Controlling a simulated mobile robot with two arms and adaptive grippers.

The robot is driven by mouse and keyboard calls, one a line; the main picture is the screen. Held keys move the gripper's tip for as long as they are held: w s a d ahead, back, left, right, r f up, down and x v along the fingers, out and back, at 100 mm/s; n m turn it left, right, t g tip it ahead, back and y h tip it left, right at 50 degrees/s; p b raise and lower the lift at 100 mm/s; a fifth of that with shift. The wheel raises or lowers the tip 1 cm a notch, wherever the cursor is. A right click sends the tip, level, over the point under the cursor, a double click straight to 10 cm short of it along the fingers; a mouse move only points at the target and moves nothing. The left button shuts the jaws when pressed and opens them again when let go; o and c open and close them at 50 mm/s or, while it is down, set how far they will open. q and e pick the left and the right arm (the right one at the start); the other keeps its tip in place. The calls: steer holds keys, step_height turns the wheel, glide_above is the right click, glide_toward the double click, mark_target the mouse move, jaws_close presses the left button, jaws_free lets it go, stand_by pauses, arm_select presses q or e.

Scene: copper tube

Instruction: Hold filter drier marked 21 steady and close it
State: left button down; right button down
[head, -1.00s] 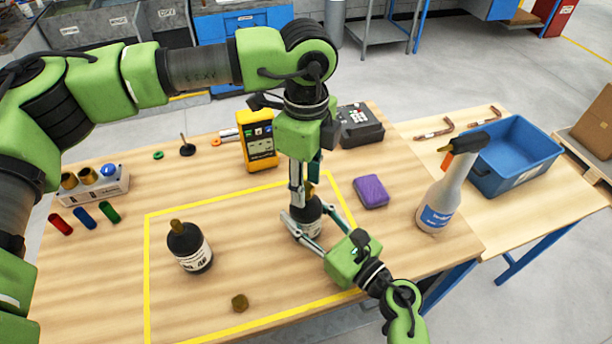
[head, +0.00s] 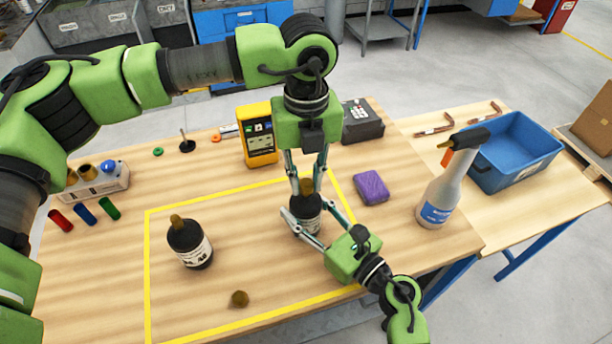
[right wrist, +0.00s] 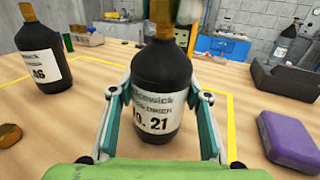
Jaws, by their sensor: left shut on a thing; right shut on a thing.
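The filter drier marked 21 (head: 305,213) is a black bottle with a white label and brass top. It stands upright on the table inside the yellow outline; its label reads "21" in the right wrist view (right wrist: 158,105). My right gripper (head: 308,232) is shut around its lower body, one finger on each side (right wrist: 160,110). My left gripper (head: 306,182) points down from above and is shut on the brass cap (head: 306,187) at the drier's top. The seam between cap and neck is too small to judge.
A second black drier (head: 190,244) with a brass top stands to the left. A loose brass piece (head: 239,298) lies in front. A purple block (head: 371,187), a spray bottle (head: 445,187) and a blue bin (head: 516,152) are to the right. A yellow meter (head: 259,134) stands behind.

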arm_select(q)
steer(key=m, duration=0.3)
steer(key=shift+m, duration=0.4)
arm_select(e)
steer(key=shift+f, duration=0.1)
arm_select(q)
steer(key=m, duration=0.5)
steer(key=shift+m, duration=0.3)
steer(key=m, duration=1.4)
steer(key=shift+m, duration=0.4)
steer(key=m, duration=0.3)
steer(key=shift+m, duration=0.3)
steer(key=m, duration=0.5)
steer(key=shift+f+m, duration=0.1)
steer(key=shift+m, duration=0.2)
steer(key=m, duration=0.4)
steer(key=shift+m, duration=0.4)
steer(key=c, duration=1.8)
jaws_free()
